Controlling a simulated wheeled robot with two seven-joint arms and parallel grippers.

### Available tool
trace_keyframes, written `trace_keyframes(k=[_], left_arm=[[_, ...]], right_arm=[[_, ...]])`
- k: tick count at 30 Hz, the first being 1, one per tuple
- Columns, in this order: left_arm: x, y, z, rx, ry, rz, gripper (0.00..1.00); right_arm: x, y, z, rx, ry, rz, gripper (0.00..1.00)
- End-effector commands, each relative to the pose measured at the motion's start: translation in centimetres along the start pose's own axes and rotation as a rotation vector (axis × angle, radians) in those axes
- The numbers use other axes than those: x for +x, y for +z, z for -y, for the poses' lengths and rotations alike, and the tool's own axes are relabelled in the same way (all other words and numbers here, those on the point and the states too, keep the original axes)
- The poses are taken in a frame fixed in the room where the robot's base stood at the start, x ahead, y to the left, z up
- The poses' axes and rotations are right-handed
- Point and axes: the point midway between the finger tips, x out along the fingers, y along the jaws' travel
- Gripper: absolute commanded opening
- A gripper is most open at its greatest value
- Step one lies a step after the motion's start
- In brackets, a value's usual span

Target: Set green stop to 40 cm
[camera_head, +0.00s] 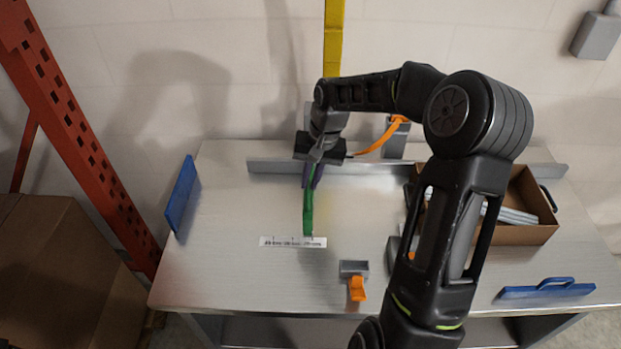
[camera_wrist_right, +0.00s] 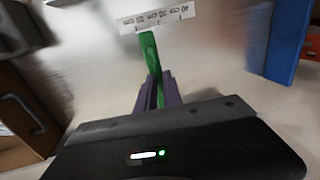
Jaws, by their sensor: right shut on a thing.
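The green stop (camera_head: 308,212) is a narrow green bar over the metal bench, its near end at a white scale strip (camera_head: 293,242) with small marks. My right gripper (camera_head: 313,176) is shut on the green stop near the back fence. In the right wrist view the purple fingers (camera_wrist_right: 159,92) close on both sides of the green stop (camera_wrist_right: 148,50). Its free end lies close to the scale strip (camera_wrist_right: 158,18). My left gripper is not in view.
A grey fence (camera_head: 262,166) runs along the bench's back edge. An orange lever (camera_head: 357,288) on a grey block stands at the front. A cardboard box (camera_head: 533,190) with grey pieces is at the right. Blue handled plates stand at the left (camera_head: 182,194) and front right (camera_head: 547,290).

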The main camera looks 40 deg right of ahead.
Motion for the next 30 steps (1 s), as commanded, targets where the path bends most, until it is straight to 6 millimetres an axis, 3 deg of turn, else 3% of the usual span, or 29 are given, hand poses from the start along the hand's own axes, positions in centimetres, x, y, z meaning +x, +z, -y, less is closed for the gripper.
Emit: trace_keyframes(k=[5,12,15,25,26,30], left_arm=[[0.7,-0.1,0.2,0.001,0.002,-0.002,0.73],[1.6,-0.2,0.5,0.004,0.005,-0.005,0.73],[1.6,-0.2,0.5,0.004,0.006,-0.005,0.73],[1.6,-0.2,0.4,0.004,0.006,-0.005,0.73],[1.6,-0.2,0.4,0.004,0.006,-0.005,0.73],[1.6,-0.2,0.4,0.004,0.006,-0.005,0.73]], right_arm=[[0.7,0.0,2.5,-0.008,-0.005,0.0,0.0],[1.8,0.0,8.4,-0.008,-0.005,0.0,0.0],[2.0,0.0,9.9,-0.005,-0.004,0.0,0.0],[2.0,0.1,10.5,-0.002,-0.006,0.0,0.0],[2.0,0.1,10.5,-0.002,-0.007,-0.001,0.11],[2.0,0.1,10.5,-0.002,-0.006,0.0,0.23]])
